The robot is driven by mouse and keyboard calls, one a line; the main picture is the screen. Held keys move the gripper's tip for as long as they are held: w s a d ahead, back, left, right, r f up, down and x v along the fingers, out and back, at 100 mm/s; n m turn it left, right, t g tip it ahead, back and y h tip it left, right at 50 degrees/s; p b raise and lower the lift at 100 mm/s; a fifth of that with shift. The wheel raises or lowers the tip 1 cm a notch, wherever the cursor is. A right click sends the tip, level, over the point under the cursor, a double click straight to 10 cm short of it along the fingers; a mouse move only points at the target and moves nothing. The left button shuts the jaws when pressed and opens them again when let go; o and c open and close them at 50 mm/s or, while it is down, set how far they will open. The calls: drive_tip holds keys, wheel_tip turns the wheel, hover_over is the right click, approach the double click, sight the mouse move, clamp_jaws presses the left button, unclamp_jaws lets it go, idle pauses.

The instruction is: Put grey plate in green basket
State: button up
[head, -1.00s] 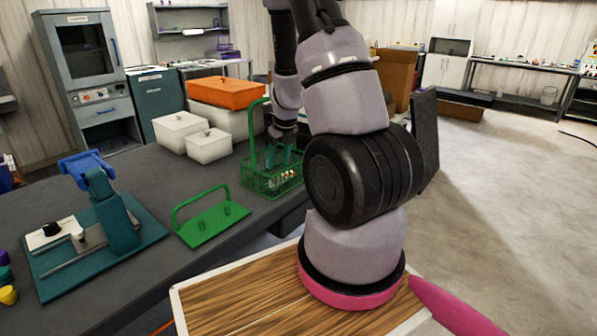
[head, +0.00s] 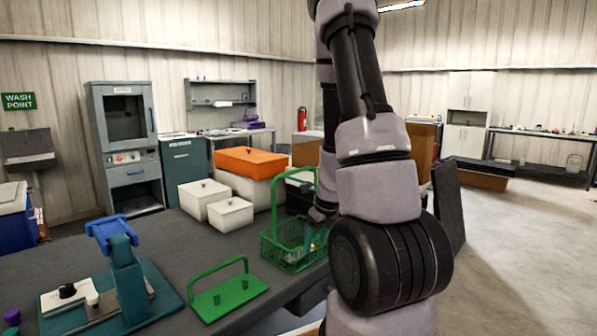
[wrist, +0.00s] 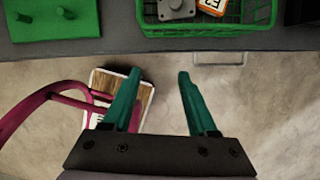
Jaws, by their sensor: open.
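The green basket (head: 292,258) with a tall handle stands at the right edge of the dark bench. In the wrist view its near rim (wrist: 215,28) runs along the top. A grey plate (wrist: 177,8) with a raised round middle lies inside the basket, beside an orange and white item (wrist: 212,5). My gripper (wrist: 160,75) has two teal fingers spread apart with nothing between them. It points past the basket's near side, over the floor beyond the bench edge.
A green handled stand with pegs (head: 228,298) sits left of the basket. White lidded boxes (head: 230,213) and an orange-lidded box (head: 250,162) are behind it. A teal press (head: 122,270) stands at the left. Open floor (head: 505,250) lies to the right.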

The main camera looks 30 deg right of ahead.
drive_tip(key=a+r+n+t+y, duration=0.1)
drive_tip(key=a+r+n, duration=0.35)
drive_tip(key=r, duration=0.25)
drive_tip(key=w+a+r+n+t+y, duration=0.1)
drive_tip(key=a+r+n, duration=0.2)
drive_tip(key=r+n, duration=0.35)
drive_tip(key=a+r+n+t+y, duration=0.1)
drive_tip(key=a+r+n, duration=0.3)
drive_tip(key=r, duration=0.3)
drive_tip(key=s+a+r+n+h, duration=0.1)
drive_tip(key=s+r+n, duration=1.1)
drive_tip(key=n, duration=0.2)
drive_tip(key=shift+s+a+t+h, duration=0.25)
drive_tip(key=shift+a+t+h, duration=0.05)
drive_tip(key=shift+a+h, duration=0.1)
